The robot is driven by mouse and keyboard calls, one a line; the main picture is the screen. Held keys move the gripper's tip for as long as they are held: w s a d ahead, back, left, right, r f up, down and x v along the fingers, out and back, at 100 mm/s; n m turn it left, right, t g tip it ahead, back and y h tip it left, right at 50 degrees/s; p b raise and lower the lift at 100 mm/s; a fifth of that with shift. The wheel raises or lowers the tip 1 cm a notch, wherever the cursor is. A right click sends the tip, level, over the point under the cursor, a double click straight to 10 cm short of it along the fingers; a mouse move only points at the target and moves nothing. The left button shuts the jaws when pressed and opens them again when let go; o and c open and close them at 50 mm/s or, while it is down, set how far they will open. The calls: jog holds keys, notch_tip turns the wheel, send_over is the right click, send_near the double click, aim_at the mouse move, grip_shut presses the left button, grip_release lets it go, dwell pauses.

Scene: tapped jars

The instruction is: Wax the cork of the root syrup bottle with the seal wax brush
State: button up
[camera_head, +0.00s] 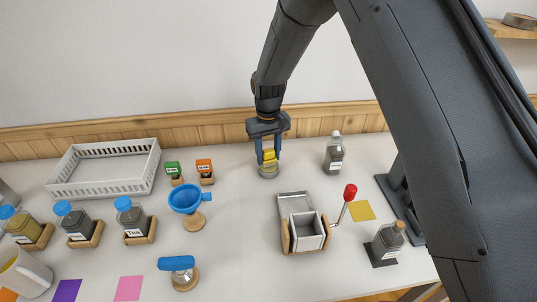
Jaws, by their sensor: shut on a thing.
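My gripper (268,158) points down at the back middle of the table, with its blue fingers shut on a small yellow block (269,154). The block is at the top of a small round pale holder or pot (268,172); I cannot tell whether it is lifted clear. It may be the seal wax brush, but its bristles are not visible. A dark glass bottle with a tan cork (388,240) stands on a dark mat at the front right. Another dark bottle with a pale top (334,154) stands at the back right. Their labels are too small to read.
A box with a red-knobbed crank (305,232) stands between my gripper and the corked bottle. A blue funnel (186,199), a blue-topped stamp-like tool (178,268), several blue-lidded jars (131,217) and a white basket (103,172) are at left. The middle is clear.

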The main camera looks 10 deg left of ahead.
aim_at(268, 149)
jog(key=shift+f, duration=0.5)
dwell(1.2)
jog(key=shift+r, duration=0.1)
jog(key=shift+r+p, duration=1.55)
jog(key=shift+r, duration=1.9)
